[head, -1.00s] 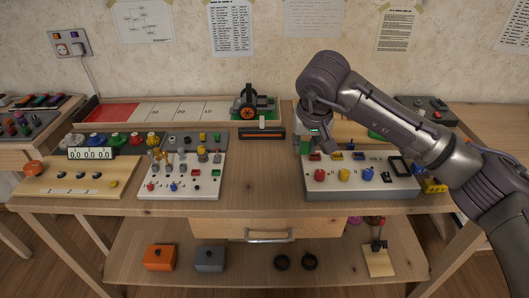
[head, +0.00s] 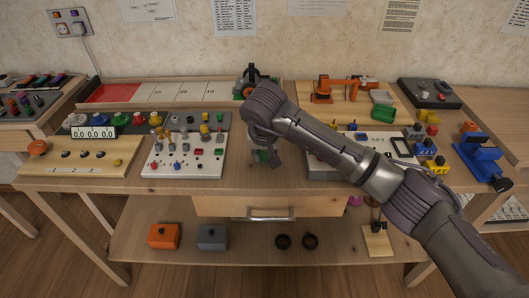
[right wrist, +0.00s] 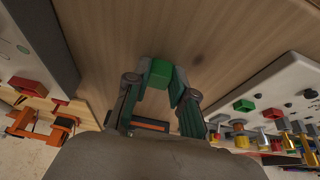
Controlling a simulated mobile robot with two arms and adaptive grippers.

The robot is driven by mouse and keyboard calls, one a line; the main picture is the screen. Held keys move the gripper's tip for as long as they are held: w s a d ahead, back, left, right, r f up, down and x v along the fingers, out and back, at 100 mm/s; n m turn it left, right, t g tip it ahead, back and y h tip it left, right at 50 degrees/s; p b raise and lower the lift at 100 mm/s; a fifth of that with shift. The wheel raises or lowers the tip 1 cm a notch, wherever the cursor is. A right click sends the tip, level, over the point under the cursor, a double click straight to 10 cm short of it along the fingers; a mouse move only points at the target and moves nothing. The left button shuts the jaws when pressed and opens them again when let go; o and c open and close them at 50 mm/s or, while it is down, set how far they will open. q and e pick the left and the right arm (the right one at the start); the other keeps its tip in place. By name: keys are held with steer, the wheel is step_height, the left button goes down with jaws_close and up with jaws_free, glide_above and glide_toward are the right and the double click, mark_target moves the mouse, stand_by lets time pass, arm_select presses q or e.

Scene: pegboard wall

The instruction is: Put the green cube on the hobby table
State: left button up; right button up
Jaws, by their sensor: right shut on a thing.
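The green cube (right wrist: 157,73) is between the fingertips of my right gripper (right wrist: 158,85) in the right wrist view, with bare wood beyond it. The gripper is shut on it. In the head view my right gripper (head: 266,158) hangs over the bare middle of the hobby table (head: 238,182), and my forearm hides most of the cube. Whether the cube touches the wood or is a little above it, I cannot tell. My left gripper is not in view.
A white panel with switches (head: 185,160) stands left of the gripper. A grey-white box with buttons (head: 320,168) stands to the right, partly behind my arm. A black-and-orange device (right wrist: 150,125) lies behind. Bare wood lies between the panels.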

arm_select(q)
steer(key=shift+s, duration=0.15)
arm_select(e)
steer(key=o, duration=0.7)
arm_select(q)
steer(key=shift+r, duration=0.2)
arm_select(e)
steer(key=shift+o, duration=0.2)
steer(key=shift+r, duration=0.15)
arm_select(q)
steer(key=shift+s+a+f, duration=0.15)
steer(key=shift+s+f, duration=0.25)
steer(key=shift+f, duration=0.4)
arm_select(e)
steer(key=v, duration=1.2)
